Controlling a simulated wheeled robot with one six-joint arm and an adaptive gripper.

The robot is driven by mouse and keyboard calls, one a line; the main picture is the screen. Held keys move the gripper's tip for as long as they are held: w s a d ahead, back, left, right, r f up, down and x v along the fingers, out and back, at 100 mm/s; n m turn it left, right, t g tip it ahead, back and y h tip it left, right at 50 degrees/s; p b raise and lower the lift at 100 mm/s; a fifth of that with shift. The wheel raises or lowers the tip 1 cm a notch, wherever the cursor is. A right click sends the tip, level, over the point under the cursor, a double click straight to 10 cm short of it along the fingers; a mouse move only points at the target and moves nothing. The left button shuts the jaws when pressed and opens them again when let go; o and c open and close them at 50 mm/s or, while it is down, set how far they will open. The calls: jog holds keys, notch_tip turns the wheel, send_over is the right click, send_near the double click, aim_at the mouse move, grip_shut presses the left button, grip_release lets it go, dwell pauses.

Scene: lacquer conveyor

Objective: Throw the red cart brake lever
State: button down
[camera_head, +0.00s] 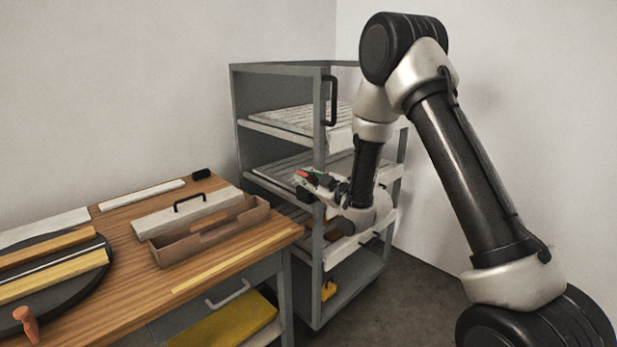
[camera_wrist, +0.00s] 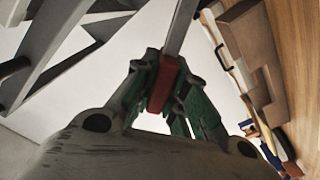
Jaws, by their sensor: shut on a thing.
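The red brake lever (camera_wrist: 163,84) shows in the wrist view between the green-padded fingers of my gripper (camera_wrist: 160,92), which is shut on it. A grey bar rises just beyond the red part; I cannot tell if it belongs to the lever or the cart. In the head view my gripper (camera_head: 308,181) is at the near upright post of the grey cart (camera_head: 319,120), around middle-shelf height. A small patch of the red lever (camera_head: 303,174) shows there. The lever's lower end and mounting are hidden.
The cart holds slatted panels (camera_head: 290,118) on its shelves and has a black handle (camera_head: 330,100). Left of it, a wooden workbench (camera_head: 225,262) carries a brown tray (camera_head: 165,249), strips and a dark round plate (camera_head: 75,292). Grey floor is clear at the right.

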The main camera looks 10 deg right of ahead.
jog(key=shift+s+f, duration=0.1)
dwell(0.3)
jog(key=c, duration=1.4)
grip_release()
jog(key=shift+a, duration=0.1)
jog(key=shift+c, duration=0.2)
jog(key=v, duration=0.7)
jog(key=shift+s, duration=0.15)
